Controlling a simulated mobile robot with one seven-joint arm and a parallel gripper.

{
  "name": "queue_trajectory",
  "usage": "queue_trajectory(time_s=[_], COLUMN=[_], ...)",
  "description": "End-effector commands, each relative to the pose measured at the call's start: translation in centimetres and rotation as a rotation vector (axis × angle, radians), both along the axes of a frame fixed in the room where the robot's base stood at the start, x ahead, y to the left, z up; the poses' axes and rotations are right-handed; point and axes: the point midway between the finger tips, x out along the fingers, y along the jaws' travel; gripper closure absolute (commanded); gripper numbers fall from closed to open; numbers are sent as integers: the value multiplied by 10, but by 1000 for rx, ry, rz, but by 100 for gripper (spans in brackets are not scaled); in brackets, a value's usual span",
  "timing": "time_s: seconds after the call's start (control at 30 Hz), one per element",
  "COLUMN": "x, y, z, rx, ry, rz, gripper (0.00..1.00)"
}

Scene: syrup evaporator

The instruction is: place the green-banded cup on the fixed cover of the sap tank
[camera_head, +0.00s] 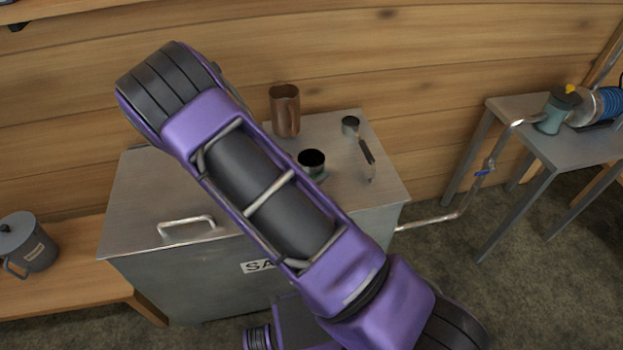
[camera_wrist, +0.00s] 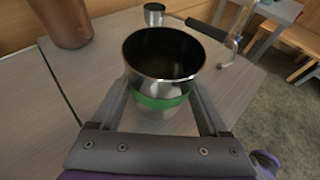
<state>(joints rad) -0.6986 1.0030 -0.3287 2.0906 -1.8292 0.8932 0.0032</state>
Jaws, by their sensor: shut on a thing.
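The green-banded cup (camera_wrist: 163,70) is a metal cup with a dark inside and a green band low on its side. In the wrist view it stands upright between the fingers of my gripper (camera_wrist: 160,103), which is shut on it. In the head view the cup (camera_head: 312,163) shows over the right part of the sap tank's top (camera_head: 345,191), partly hidden by my arm. I cannot tell whether its base touches the surface. The tank is a grey metal box with a handle (camera_head: 186,222) on the left part of its top. My gripper is hidden behind my arm in the head view.
A copper-brown pitcher (camera_head: 285,111) stands behind the cup. A ladle-like tool with a dark handle (camera_head: 366,152) lies to its right. A lidded grey pot (camera_head: 27,243) stands on the wooden bench at left. A pipe (camera_head: 462,208) runs right toward a metal table (camera_head: 565,152).

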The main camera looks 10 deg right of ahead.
Motion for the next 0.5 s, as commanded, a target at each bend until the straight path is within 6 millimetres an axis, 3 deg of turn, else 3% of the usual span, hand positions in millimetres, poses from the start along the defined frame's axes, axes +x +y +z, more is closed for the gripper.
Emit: queue_trajectory(time_s=[0.2,0.5], x=[0,0], y=[0,0], z=[-31,-34], rx=[-2,0], ry=[2,0], rz=[0,-1], gripper=[78,78])
